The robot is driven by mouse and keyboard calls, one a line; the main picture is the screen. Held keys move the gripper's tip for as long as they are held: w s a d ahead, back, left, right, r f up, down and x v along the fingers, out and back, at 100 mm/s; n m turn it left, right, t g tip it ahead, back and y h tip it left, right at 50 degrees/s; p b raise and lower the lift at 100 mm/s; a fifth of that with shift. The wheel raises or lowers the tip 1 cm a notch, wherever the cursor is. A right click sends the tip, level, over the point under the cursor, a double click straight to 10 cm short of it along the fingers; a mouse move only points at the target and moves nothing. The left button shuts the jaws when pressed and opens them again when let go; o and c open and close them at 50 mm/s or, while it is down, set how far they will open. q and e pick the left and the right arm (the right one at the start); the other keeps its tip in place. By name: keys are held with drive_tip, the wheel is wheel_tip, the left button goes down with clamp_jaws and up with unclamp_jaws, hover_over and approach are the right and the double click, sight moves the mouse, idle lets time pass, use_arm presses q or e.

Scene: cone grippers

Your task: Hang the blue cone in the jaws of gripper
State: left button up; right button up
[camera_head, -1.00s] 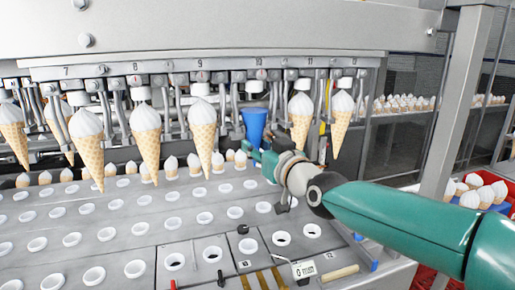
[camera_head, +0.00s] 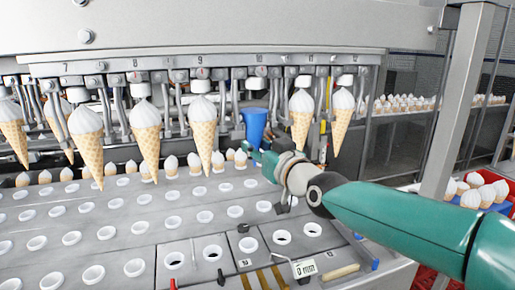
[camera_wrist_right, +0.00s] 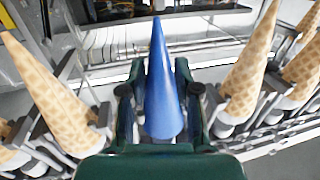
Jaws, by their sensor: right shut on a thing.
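The blue cone (camera_head: 254,124) is upright, wide end up, just below the hanging gripper marked 10 (camera_head: 257,86) in the head view. My right gripper (camera_head: 258,150) is shut on the blue cone's lower part. In the right wrist view the blue cone (camera_wrist_right: 164,85) stands between the two dark green fingers (camera_wrist_right: 160,110), its narrow tip at the top of the picture. My left gripper is not in view.
Filled cones hang in the row on both sides, such as a near left one (camera_head: 204,130) and a right one (camera_head: 301,120). Below is a grey plate (camera_head: 150,205) with rows of white-rimmed holes. A metal post (camera_head: 455,110) stands at right.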

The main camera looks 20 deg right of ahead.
drive_tip(key=shift+f, duration=0.25)
idle(0.4)
drive_tip(key=o, duration=1.4)
drive_tip(key=shift+c, duration=0.2)
drive_tip(key=shift+s, duration=0.1)
drive_tip(key=a+v, duration=0.2)
drive_tip(key=v, duration=0.6)
drive_tip(key=shift+s+d, duration=0.25)
drive_tip(key=shift+s, duration=0.3)
drive_tip(key=shift+f, duration=0.1)
